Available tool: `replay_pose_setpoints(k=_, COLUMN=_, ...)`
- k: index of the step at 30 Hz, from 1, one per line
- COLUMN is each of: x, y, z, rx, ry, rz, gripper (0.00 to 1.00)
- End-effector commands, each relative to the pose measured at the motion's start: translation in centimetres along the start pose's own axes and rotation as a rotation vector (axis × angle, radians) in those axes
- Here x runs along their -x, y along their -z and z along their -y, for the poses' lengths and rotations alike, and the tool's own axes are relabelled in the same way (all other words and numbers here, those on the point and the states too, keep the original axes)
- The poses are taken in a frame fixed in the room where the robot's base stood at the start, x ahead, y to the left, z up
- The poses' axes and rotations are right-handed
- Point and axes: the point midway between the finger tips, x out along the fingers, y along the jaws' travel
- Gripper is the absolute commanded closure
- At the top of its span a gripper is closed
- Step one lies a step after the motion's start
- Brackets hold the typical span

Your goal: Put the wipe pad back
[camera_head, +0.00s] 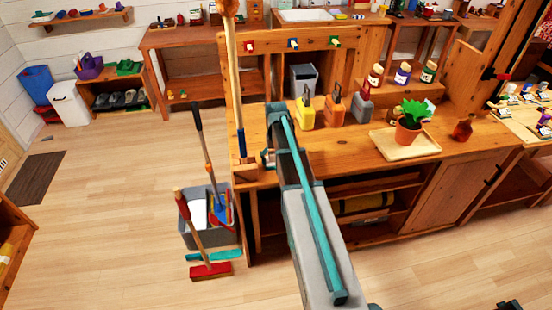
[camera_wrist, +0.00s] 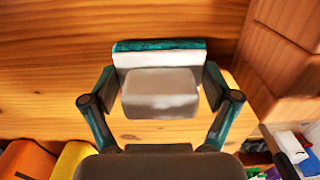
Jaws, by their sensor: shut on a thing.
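My gripper (camera_wrist: 160,100) is shut on the wipe pad in the wrist view. The pad shows a pale grey block (camera_wrist: 160,90) between the two fingers and a white layer with a teal edge (camera_wrist: 160,50) beyond it. In the head view, my gripper (camera_head: 270,157) is at the left end of the wooden workbench (camera_head: 390,150). My arm hides most of the pad there. In the wrist view, wood lies close behind the pad; I cannot tell whether they touch.
Yellow (camera_head: 306,112), orange (camera_head: 335,108) and grey (camera_head: 362,106) holders stand right of my gripper. A grey bucket (camera_head: 190,232) with brooms stands left on the floor.

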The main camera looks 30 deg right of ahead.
Motion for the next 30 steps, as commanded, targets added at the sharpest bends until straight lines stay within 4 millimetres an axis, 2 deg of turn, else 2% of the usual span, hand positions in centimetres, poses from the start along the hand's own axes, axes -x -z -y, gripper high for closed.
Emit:
replay_pose_setpoints(k=1, x=-0.1, y=0.0, z=0.0, rx=0.0, ry=0.0, rz=0.0, gripper=0.08)
replay_pose_setpoints(k=3, x=0.0, y=0.0, z=0.0, rx=0.0, ry=0.0, rz=0.0, gripper=0.0)
replay_pose_setpoints(k=17, x=0.6, y=0.0, z=0.0, rx=0.0, ry=0.0, rz=0.0, gripper=0.0)
replay_pose_setpoints(k=23, x=2.7, y=0.0, z=0.0, rx=0.0, ry=0.0, rz=-0.002, gripper=0.0)
replay_pose_setpoints(k=30, x=6.9, y=0.1, z=0.0, rx=0.0, ry=0.0, rz=-0.003, gripper=0.0)
